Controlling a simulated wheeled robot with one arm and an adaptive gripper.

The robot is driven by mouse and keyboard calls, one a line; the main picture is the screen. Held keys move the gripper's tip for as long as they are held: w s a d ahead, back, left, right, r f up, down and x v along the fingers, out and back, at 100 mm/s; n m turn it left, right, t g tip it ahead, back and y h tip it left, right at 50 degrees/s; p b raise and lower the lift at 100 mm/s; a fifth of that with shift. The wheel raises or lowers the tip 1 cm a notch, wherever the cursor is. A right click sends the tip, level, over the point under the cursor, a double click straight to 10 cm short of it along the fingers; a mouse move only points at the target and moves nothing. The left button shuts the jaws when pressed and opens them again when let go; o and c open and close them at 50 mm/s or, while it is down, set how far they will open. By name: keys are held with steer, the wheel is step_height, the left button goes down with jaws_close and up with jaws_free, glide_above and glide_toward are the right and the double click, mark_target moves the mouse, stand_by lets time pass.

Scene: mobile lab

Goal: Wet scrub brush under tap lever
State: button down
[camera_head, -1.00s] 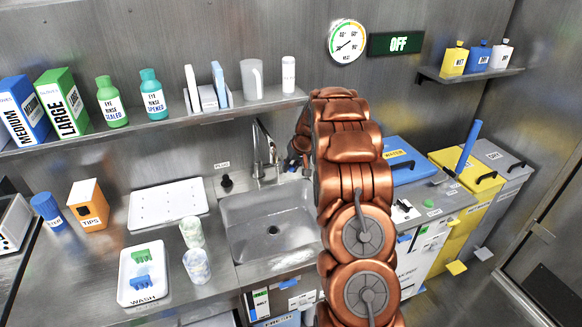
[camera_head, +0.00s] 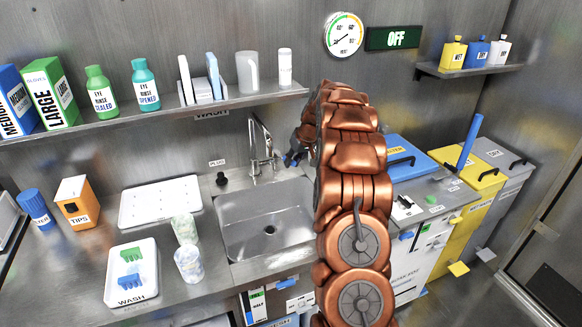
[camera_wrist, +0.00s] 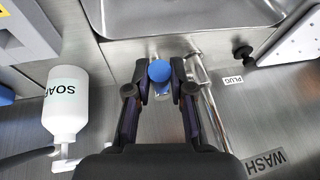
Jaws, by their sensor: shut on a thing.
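My gripper (camera_wrist: 160,80) is shut on a small blue rounded thing (camera_wrist: 159,71), with a finger on each side. I cannot tell whether it is a brush handle or the tap's lever. In the head view my gripper (camera_head: 294,155) is just right of the metal tap (camera_head: 256,145), behind the sink, partly hidden by my arm. The tap's pipes show beside my fingers in the wrist view (camera_wrist: 209,100). The sink basin (camera_head: 265,220) looks empty. A green brush-like piece (camera_head: 130,254) and a blue one (camera_head: 130,281) lie in the white WASH tray (camera_head: 147,292).
A white drain board (camera_head: 160,202) lies left of the sink. A white SOAP bottle (camera_wrist: 66,105) stands near my gripper. A shelf (camera_head: 205,106) with bottles and boxes runs above. The sign (camera_head: 393,38) reads OFF.

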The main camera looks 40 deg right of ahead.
steer(key=c, duration=1)
jaws_free()
steer(key=shift+d, duration=0.1)
steer(key=v, duration=1.2)
